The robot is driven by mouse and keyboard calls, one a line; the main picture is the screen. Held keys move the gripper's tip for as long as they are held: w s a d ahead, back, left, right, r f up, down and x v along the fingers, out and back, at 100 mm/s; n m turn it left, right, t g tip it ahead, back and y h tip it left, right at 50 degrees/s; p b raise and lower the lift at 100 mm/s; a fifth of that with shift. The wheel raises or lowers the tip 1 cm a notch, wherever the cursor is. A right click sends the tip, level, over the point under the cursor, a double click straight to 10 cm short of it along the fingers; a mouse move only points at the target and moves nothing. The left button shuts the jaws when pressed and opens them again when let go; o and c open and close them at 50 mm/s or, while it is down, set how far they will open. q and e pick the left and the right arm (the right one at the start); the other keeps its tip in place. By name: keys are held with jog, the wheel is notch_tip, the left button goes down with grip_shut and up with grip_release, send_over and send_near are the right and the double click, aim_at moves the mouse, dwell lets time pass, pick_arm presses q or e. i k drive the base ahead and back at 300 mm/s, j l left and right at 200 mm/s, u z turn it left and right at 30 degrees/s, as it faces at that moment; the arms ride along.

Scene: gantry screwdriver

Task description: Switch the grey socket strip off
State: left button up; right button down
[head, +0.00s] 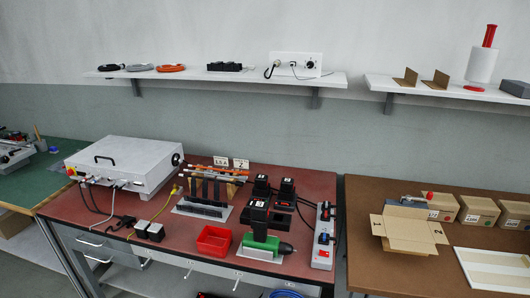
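The grey socket strip (318,262) lies along the right end of the red-topped workbench (190,240) in the head view. Black plugs sit in its middle part. A small red switch (323,254) shows near its front end; whether it is lit or which way it is tipped is too small to tell. Neither of my grippers is in view.
Left of the strip stand a green and black screwdriver (263,244), black battery chargers (287,190) and a red tray (214,241). A white controller box (125,163) stands at the back left. A brown table (380,270) with an open carton (409,228) is to the right.

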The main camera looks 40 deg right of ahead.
aim_at(326, 254)
jog(key=z, duration=1.6)
